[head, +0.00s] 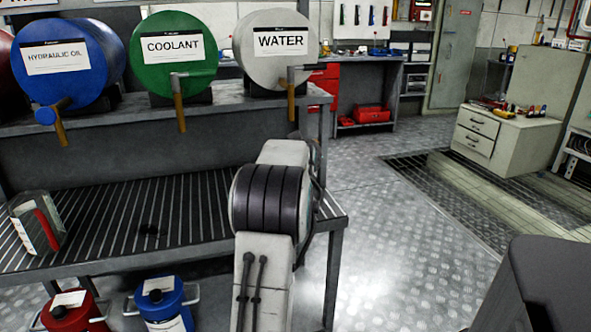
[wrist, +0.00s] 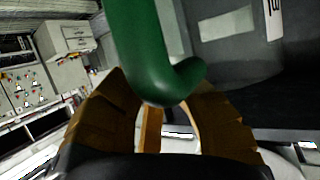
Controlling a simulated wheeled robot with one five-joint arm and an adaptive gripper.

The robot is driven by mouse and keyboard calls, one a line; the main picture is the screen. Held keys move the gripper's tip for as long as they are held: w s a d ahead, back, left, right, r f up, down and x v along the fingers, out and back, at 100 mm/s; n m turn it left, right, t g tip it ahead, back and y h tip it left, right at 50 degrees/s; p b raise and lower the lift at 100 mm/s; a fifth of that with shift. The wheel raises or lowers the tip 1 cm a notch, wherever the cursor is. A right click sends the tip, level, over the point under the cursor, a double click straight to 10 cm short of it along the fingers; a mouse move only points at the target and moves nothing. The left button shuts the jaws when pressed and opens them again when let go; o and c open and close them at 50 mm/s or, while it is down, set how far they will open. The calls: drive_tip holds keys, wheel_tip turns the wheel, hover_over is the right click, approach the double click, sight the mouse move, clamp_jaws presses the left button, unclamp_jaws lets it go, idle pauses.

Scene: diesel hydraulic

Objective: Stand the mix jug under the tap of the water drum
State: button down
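The water drum (head: 268,72) is the white one at the right end of the drum rack, with its tap (head: 291,95) hanging at the front. My gripper is hidden behind my arm in the head view. In the wrist view my gripper (wrist: 168,120) has its brown fingers on both sides of a thick green handle and looks shut on it. I take the handle to be that of the mix jug (wrist: 150,45). A grey, see-through-looking surface with pale labels shows behind it. The jug is not visible in the head view, so its place under the tap cannot be told.
A clear jug with a red handle (head: 38,228) stands on the left of the slatted shelf (head: 190,205). The coolant drum (head: 172,60) and hydraulic oil drum (head: 65,65) sit left of the water drum. Red and blue cans (head: 163,300) stand below. Floor is open to the right.

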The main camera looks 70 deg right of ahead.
drive_tip(key=shift+f+b, duration=1.15)
drive_tip(key=shift+f, duration=0.8)
drive_tip(key=c, duration=1.4)
unclamp_jaws()
drive_tip(key=shift+f, duration=0.15)
